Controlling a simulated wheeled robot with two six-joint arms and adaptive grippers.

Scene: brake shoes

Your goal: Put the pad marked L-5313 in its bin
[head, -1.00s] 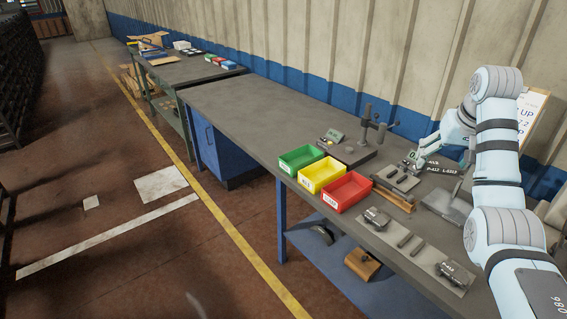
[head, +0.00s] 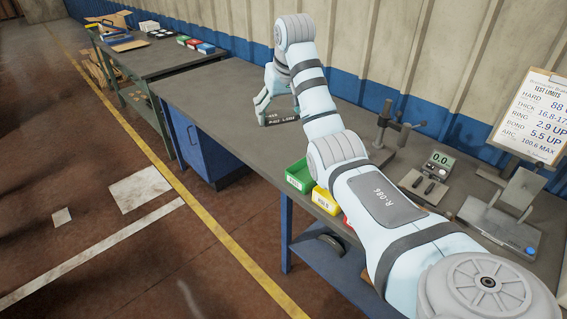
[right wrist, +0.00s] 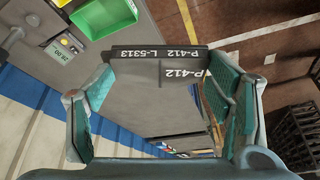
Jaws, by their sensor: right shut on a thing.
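The pad marked P-412 L-5313 (right wrist: 158,54) is between the two green-lined fingers of my right gripper (right wrist: 160,100) in the right wrist view, its lettered edge in plain sight. In the head view the right gripper (head: 272,101) is shut on the pad (head: 281,118), over the bench beyond the bins. The green bin (head: 294,182), yellow bin (head: 322,203) and red bin (head: 348,224) stand in a row at the bench's front edge. My right arm hides most of the yellow and red bins. The green bin (right wrist: 100,14) also shows in the right wrist view. My left gripper is out of view.
A gauge with a display (head: 440,160) and a post fixture (head: 385,125) stand right of the arm. A test-limits board (head: 530,112) is at the back right. The bench top (head: 215,90) left of the gripper is clear.

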